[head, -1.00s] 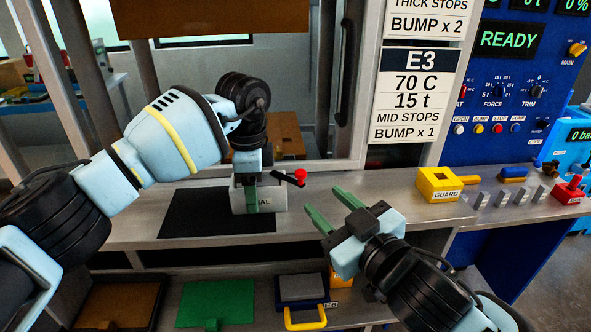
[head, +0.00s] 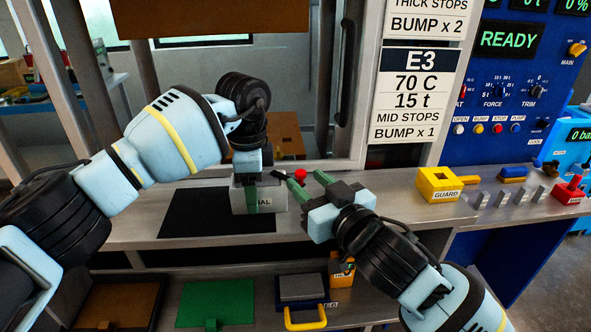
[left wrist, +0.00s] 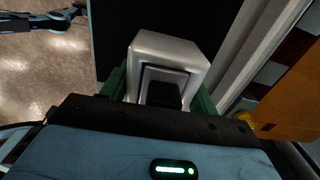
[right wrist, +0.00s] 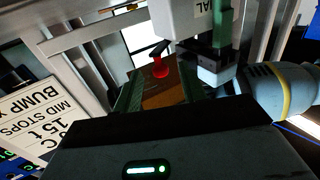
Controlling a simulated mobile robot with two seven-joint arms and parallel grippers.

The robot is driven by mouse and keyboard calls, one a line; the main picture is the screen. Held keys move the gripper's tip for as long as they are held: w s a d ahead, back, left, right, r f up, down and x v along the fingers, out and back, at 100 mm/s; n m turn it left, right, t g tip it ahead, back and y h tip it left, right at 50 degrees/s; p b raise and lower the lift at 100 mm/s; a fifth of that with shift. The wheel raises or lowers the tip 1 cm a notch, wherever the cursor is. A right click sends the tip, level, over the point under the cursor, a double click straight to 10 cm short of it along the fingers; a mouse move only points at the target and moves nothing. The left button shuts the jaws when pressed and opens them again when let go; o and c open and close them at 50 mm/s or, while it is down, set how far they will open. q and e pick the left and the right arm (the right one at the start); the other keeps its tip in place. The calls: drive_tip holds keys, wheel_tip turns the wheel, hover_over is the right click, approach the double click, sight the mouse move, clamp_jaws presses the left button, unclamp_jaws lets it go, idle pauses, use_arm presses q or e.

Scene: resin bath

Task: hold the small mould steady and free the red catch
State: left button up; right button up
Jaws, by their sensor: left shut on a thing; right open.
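The small mould (head: 274,197) is a silver-grey block, upright on a black mat (head: 200,214) on the bench. My left gripper (head: 251,192) is shut on it from above, and its green fingers lie along two sides in the left wrist view, where the mould (left wrist: 170,48) shows between them. The red catch (head: 300,174) is a round red knob on a dark lever at the mould's right side. My right gripper (head: 309,181) is open beside the catch. In the right wrist view the red catch (right wrist: 160,68) appears between the open green fingers; contact cannot be told.
A yellow guard block (head: 438,187) and several grey pieces stand on the bench to the right. A lower shelf holds a green plate (head: 215,303) and a tray with a yellow handle (head: 305,321).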

sight(300, 179)
drive_tip(key=shift+x, duration=2.7)
clamp_jaws()
drive_tip(key=shift+s+a+m+t+h, duration=0.2)
drive_tip(key=shift+m+t+h, duration=0.1)
drive_tip(key=shift+m+h, duration=0.15)
drive_tip(key=shift+s+a+m+t+h, duration=0.15)
drive_tip(key=shift+m+t+h, duration=0.3)
drive_tip(key=shift+m+h, duration=0.75)
drive_tip(key=shift+s+m+t+h, duration=0.1)
drive_tip(key=shift+m+t+h, duration=0.45)
drive_tip(key=shift+h, duration=1.1)
unclamp_jaws()
